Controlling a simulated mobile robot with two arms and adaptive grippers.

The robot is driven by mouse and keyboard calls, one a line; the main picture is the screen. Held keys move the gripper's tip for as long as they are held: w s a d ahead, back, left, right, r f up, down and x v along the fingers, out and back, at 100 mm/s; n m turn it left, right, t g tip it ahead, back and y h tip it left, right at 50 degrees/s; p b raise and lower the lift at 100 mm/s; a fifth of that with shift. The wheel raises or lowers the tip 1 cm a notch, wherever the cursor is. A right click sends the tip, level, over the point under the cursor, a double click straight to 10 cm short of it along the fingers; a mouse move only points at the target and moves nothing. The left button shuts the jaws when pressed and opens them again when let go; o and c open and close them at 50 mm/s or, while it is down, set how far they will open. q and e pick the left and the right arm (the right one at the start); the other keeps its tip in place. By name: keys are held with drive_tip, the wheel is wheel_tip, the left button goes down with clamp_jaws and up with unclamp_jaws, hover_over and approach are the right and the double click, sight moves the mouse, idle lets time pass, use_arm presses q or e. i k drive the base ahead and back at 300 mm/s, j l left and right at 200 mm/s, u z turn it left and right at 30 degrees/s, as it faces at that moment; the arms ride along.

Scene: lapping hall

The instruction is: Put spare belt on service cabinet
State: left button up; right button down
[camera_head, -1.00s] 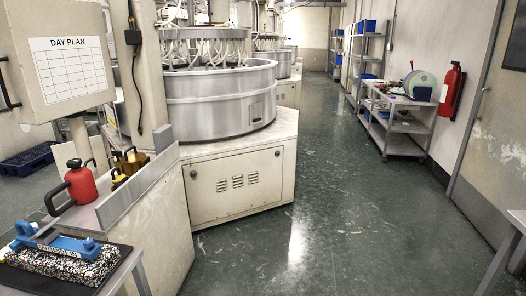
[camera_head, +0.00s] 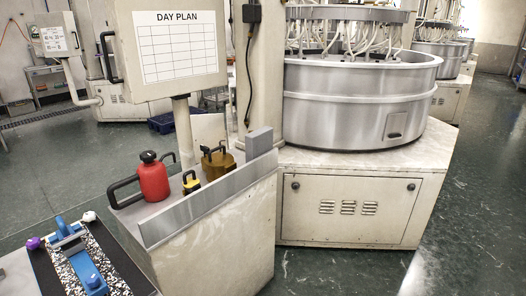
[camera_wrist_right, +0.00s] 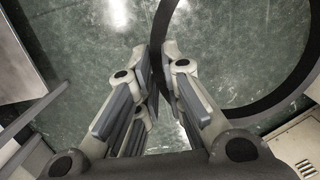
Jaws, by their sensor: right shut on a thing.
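The spare belt (camera_wrist_right: 268,102) is a large thin black loop in the right wrist view. My right gripper (camera_wrist_right: 160,62) is shut on one side of it, and the loop reaches out past the top of the picture over the green floor. In the head view, a beige cabinet (camera_head: 232,238), which looks like the service cabinet, stands left of the round machine. A red can (camera_head: 153,178), a small yellow-and-black can (camera_head: 191,183) and a brass-coloured can (camera_head: 217,164) stand on its top behind a raised metal edge. My left gripper is in neither current view.
A table (camera_head: 130,270) at the lower left bears a dark mat with a blue tool on a speckled block. The day plan panel (camera_head: 180,50) rises behind the cabinet. The big round machine (camera_head: 360,115) stands to the right. Open floor (camera_head: 480,170) lies at far right.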

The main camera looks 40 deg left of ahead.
sight(235, 159)
drive_tip(key=i+u, duration=0.25)
drive_tip(key=i, duration=0.25)
drive_tip(key=i+l+u, duration=0.2)
drive_tip(key=i, duration=0.3)
drive_tip(key=i+u, duration=0.25)
drive_tip(key=i, duration=0.25)
drive_tip(key=i+u, duration=0.35)
drive_tip(key=u, duration=0.15)
drive_tip(key=i+u, duration=0.3)
drive_tip(key=u, duration=0.15)
drive_tip(key=i+l+u, duration=0.2)
drive_tip(key=u, duration=0.3)
drive_tip(key=i+l+u, duration=0.45)
drive_tip(key=k+j, duration=0.05)
drive_tip(key=j, duration=0.05)
